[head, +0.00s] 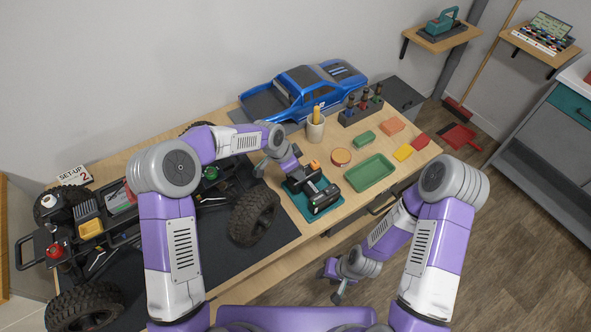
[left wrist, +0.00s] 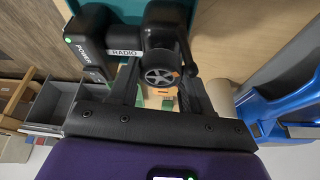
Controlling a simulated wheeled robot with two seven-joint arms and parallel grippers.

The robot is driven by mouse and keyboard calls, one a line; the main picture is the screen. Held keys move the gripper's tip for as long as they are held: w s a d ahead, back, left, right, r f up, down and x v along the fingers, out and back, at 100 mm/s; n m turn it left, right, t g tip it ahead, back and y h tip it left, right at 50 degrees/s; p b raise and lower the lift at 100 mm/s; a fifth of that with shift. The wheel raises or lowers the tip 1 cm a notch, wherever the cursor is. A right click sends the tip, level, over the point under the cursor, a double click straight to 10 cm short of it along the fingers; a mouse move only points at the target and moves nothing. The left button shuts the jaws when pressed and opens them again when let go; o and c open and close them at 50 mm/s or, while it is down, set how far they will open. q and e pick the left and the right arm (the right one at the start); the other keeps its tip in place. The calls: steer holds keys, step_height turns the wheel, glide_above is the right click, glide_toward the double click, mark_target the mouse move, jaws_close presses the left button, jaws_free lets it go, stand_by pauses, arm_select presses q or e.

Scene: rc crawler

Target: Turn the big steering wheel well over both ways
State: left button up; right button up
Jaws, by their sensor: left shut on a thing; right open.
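The radio (head: 323,200) is black and lies on a teal mat (head: 302,208) at the bench's front edge. In the left wrist view its body (left wrist: 125,48) bears the words RADIO and POWER and a green light. Its big steering wheel (left wrist: 160,77) has a dark rim and a grey spoked hub. My left gripper (head: 299,174) is down at the radio, and in the left wrist view its fingers (left wrist: 160,92) are shut on the wheel from both sides. Part of the rim is hidden by the fingers. My right gripper (head: 338,283) is open and empty, low in front of the bench.
The crawler chassis (head: 120,222) with big tyres fills the bench's left side. A blue truck body (head: 305,92) stands behind. A cup (head: 315,130) with a yellow-handled tool, a bottle rack (head: 360,108) and a green tray (head: 370,173) stand near the radio.

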arm_select(q)
steer(key=shift+n, duration=0.4)
steer(key=o, duration=1.1)
steer(key=shift+c, duration=0.2)
steer(key=v, duration=0.7)
steer(key=shift+r+p, duration=0.3)
steer(key=shift+p, duration=0.1)
steer(key=shift+s, duration=0.1)
